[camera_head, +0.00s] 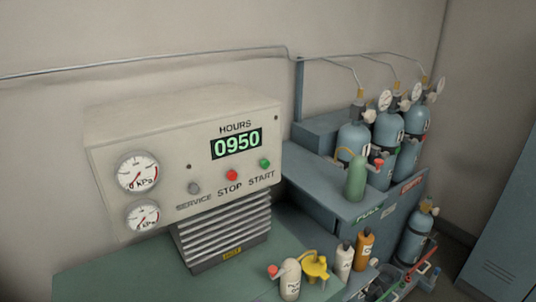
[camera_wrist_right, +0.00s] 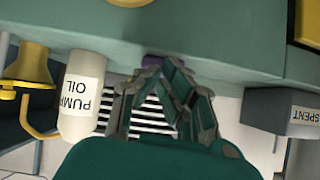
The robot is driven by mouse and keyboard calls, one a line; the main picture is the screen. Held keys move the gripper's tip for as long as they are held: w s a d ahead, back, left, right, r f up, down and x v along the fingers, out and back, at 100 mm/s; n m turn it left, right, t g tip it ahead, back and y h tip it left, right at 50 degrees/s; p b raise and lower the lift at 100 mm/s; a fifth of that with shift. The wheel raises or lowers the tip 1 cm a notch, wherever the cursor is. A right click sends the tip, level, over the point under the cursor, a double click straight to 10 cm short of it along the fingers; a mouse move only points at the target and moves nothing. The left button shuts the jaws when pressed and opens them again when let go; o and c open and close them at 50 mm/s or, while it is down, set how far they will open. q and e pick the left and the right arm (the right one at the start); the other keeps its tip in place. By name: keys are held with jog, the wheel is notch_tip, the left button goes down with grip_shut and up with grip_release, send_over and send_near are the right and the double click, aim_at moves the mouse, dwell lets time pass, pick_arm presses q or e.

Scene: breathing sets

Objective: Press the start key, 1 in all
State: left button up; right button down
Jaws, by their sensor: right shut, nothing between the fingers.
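The start key (camera_head: 265,163) is a small green button above the word START on the cream control panel (camera_head: 110,165) in the head view. The red stop key (camera_head: 232,175) and a grey service key (camera_head: 194,188) are in a row to its left. The green display (camera_head: 237,143) above reads 0950 under HOURS. My right gripper (camera_wrist_right: 165,68) shows only in the right wrist view. Its fingers are together and empty, and the start key is not in that view. My left gripper is in neither view.
Two gauges (camera_head: 138,173) are on the panel's left. Bottles (camera_head: 290,279) and a yellow funnel-like item (camera_head: 315,267) stand front right. Gas cylinders (camera_head: 389,128) stand behind. In the wrist view, a PUMP OIL bottle (camera_wrist_right: 82,95) and a SPENT box (camera_wrist_right: 280,109) flank my gripper.

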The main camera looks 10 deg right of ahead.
aim_at(265, 164)
jog(key=w+r+t, duration=0.2)
jog(key=w+r, duration=0.2)
jog(key=r, duration=0.3)
jog(key=w+r+t+p, duration=0.1)
jog(key=w+r+t, duration=0.2)
jog(key=r, duration=0.4)
jog(key=w+d+r+m+t+p, duration=0.1)
jog(key=w+r, duration=0.3)
jog(key=r, duration=0.4)
jog(key=shift+w+d+t, duration=0.1)
jog(key=shift+w+t, duration=0.3)
jog(key=shift+t, duration=0.5)
jog(key=w+d+r+m+t+h+p, duration=0.1)
jog(key=w+d+r+m+t+h, duration=0.1)
jog(key=r, duration=0.4)
jog(key=w+d+r+m+t+h, duration=0.2)
jog(key=d+r+m+h, duration=0.2)
jog(key=d+r+h, duration=0.1)
notch_tip(265, 164, up, 2)
jog(key=shift+w+r+h+p, duration=0.15)
jog(key=shift+r+h+p, duration=0.15)
jog(key=shift+h, duration=0.2)
jog(key=shift+f, duration=0.1)
jog(key=w+a+b, duration=0.3)
jog(key=w+b, duration=0.1)
jog(key=w, duration=0.4)
jog(key=shift+w, duration=0.15)
